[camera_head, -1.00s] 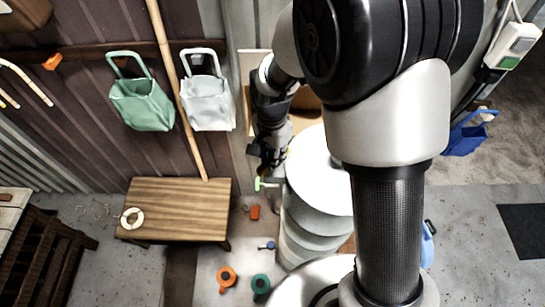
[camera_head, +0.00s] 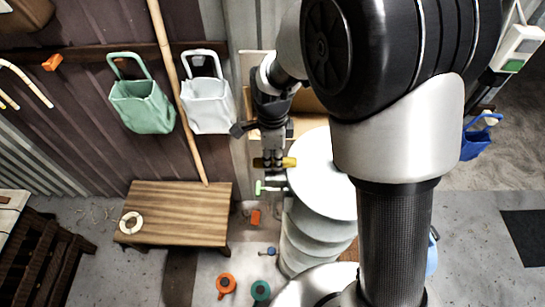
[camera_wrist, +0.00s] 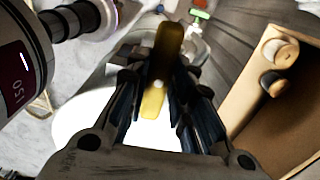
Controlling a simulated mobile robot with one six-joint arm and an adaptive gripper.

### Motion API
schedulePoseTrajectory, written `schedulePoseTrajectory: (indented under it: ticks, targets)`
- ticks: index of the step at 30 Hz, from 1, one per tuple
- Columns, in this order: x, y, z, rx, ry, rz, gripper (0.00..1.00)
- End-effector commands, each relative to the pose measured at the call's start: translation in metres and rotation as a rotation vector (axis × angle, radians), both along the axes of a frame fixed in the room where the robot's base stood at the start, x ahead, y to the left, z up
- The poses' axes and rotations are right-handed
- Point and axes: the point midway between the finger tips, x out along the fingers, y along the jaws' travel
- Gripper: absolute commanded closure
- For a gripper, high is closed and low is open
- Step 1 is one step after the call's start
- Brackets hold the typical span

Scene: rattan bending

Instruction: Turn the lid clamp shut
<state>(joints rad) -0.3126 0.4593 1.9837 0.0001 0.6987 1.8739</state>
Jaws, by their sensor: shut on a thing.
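The yellow clamp handle (camera_head: 288,162) lies crosswise at the left edge of the white drum's lid (camera_head: 325,170). In the wrist view the yellow handle (camera_wrist: 163,60) stands lengthwise between the dark fingers, with a pale round spot on it. My gripper (camera_head: 273,160) points down from above and is shut on this handle; it also shows in the wrist view (camera_wrist: 157,85). The fingers hide part of the handle, and the clamp's lower parts cannot be made out.
A small green-ended fitting (camera_head: 262,187) sticks out left of the drum, just below my gripper. A wooden box with round pegs (camera_wrist: 270,90) stands close on the right in the wrist view. A slatted wooden table (camera_head: 180,205) and hanging green and white baskets are to the left.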

Motion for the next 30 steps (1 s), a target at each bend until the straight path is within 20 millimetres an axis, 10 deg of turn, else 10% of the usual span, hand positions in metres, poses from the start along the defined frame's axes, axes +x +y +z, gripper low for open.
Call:
schedulePoseTrajectory:
  ticks: [20, 21, 30]
  targets:
    - [0.0009, 0.0000, 0.0006, 0.001, -0.001, -0.062, 1.00]
    - [0.0009, 0.0000, 0.0006, 0.001, -0.001, -0.062, 0.76]
    - [0.0006, -0.0001, 0.0003, 0.000, -0.001, -0.060, 0.58]
